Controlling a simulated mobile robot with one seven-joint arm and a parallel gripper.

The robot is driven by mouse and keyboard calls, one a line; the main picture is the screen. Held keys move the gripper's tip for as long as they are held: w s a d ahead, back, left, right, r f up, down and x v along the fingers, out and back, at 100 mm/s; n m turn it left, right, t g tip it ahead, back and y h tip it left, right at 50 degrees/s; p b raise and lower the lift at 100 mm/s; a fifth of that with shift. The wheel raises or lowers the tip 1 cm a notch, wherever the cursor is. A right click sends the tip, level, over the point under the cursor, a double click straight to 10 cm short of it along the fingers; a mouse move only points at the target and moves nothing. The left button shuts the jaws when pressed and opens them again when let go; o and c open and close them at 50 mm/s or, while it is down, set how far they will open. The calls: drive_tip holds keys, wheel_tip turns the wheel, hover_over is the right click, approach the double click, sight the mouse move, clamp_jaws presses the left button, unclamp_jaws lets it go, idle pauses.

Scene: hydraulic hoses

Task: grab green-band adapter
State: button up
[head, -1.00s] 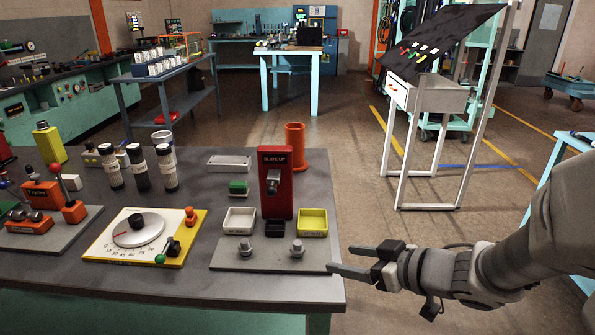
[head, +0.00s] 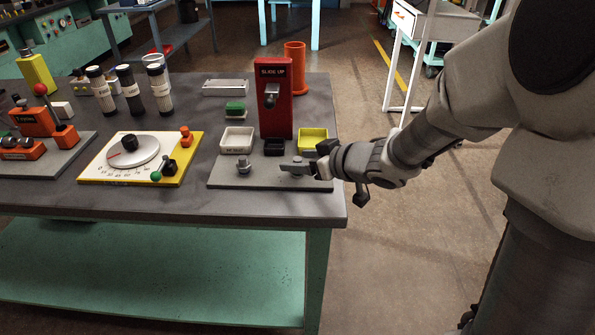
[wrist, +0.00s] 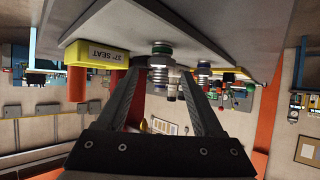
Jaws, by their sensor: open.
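The green-band adapter (wrist: 161,52), a grey metal fitting with a green ring, shows in the wrist view, where the picture is upside down. It stands on the grey board between the tips of my open gripper (wrist: 162,72), one finger on each side; I cannot tell whether either touches it. In the head view my gripper (head: 292,170) reaches in low from the right over the board (head: 222,178). The adapter there (head: 298,160) is partly hidden by the fingers. A second grey adapter (head: 243,167) stands to the left; its band looks bluish in the wrist view (wrist: 203,72).
Behind the adapters are a white tray (head: 237,138), a small black tray (head: 274,148), a yellow tray (head: 312,134) and a red "SLIDE UP" stand (head: 275,105). An orange cylinder (head: 295,65) stands at the back. The yellow tray is close to my fingers.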

drive_tip(key=shift+w+a+f, duration=0.4)
drive_tip(key=shift+f, duration=0.05)
clamp_jaws()
drive_tip(key=shift+r, duration=0.1)
